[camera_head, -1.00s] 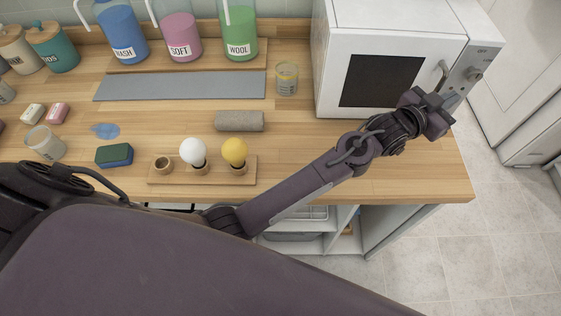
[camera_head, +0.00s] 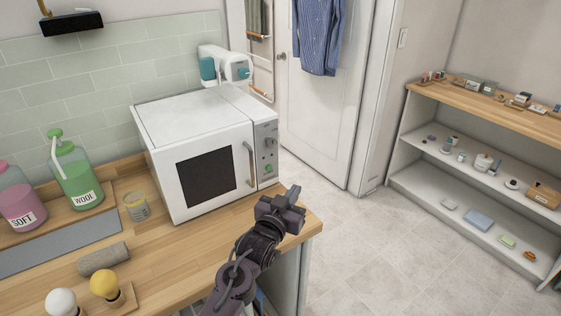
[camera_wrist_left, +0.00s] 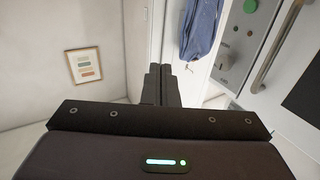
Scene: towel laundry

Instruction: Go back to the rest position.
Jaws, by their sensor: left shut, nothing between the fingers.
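My left gripper (camera_head: 291,200) is shut and empty. In the head view it is in front of the microwave's right side, over the right end of the wooden counter (camera_head: 215,262). In the left wrist view its two fingers (camera_wrist_left: 160,84) are together, with nothing between them. The white microwave (camera_head: 208,182) stands on the counter with its door closed. My right gripper is not in view.
A clear jar (camera_head: 136,206), a grey roll (camera_head: 103,259), a yellow bulb (camera_head: 106,284) and a white bulb (camera_head: 62,302) are on the counter. A blue striped shirt (camera_head: 318,35) hangs at the white door (camera_head: 318,110). The tiled floor (camera_head: 365,235) is clear. A shelf unit (camera_head: 420,125) stands right.

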